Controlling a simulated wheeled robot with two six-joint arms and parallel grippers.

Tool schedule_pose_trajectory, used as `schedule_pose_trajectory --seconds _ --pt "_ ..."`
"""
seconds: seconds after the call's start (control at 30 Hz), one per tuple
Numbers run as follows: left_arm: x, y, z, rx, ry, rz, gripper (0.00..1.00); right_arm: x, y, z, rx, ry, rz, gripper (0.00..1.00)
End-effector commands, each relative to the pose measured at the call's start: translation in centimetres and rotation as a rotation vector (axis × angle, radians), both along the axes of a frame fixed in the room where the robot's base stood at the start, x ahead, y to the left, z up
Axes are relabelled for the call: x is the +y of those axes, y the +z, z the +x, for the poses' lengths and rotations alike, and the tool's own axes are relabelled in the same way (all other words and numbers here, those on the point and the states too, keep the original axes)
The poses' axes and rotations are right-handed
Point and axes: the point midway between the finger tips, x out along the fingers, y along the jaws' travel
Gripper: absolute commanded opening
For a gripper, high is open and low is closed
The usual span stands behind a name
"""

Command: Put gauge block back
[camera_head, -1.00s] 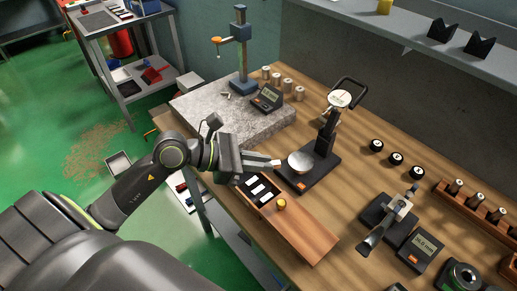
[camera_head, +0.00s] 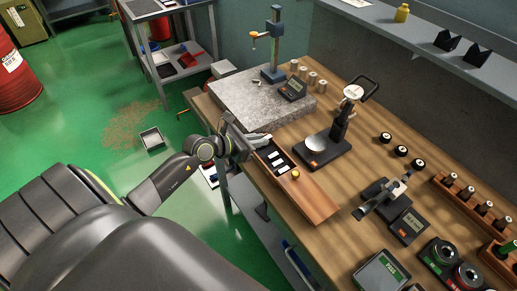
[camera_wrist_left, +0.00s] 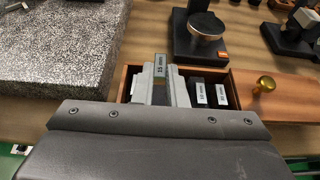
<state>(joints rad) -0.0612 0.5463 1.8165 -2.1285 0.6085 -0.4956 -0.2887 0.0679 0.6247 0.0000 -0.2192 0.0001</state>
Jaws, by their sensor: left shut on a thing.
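The gauge block (camera_wrist_left: 160,66), a grey block with a dark "15" label, is between the fingertips of my left gripper (camera_wrist_left: 162,88), which is shut on it. The block is over the left end of the open wooden case (camera_wrist_left: 235,88); I cannot tell whether it touches the case floor. Other blocks with white labels (camera_wrist_left: 201,93) lie in the dark compartment to the right. In the head view my left gripper (camera_head: 262,140) is at the far left end of the case, and the held block is hard to make out. My right gripper is not in view.
The case's wooden lid (camera_head: 315,200) with a brass knob (camera_head: 295,174) lies to the right. A dial gauge stand (camera_head: 325,145) is just behind the case. A granite plate (camera_head: 245,105) is at the left. A bench micrometer (camera_head: 385,195) stands further right.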

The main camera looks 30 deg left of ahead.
Motion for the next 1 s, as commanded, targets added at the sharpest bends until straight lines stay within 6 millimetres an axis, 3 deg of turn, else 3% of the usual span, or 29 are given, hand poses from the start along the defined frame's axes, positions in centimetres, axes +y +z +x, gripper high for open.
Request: schedule_pose_trajectory --seconds 0.27,1.0 --pt "0.0 -3.6 0.0 0.002 0.001 -0.002 0.0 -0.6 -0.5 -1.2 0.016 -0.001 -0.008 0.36" --pt "0.0 -5.1 0.0 0.001 -0.001 -0.001 0.0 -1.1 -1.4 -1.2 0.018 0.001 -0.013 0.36"
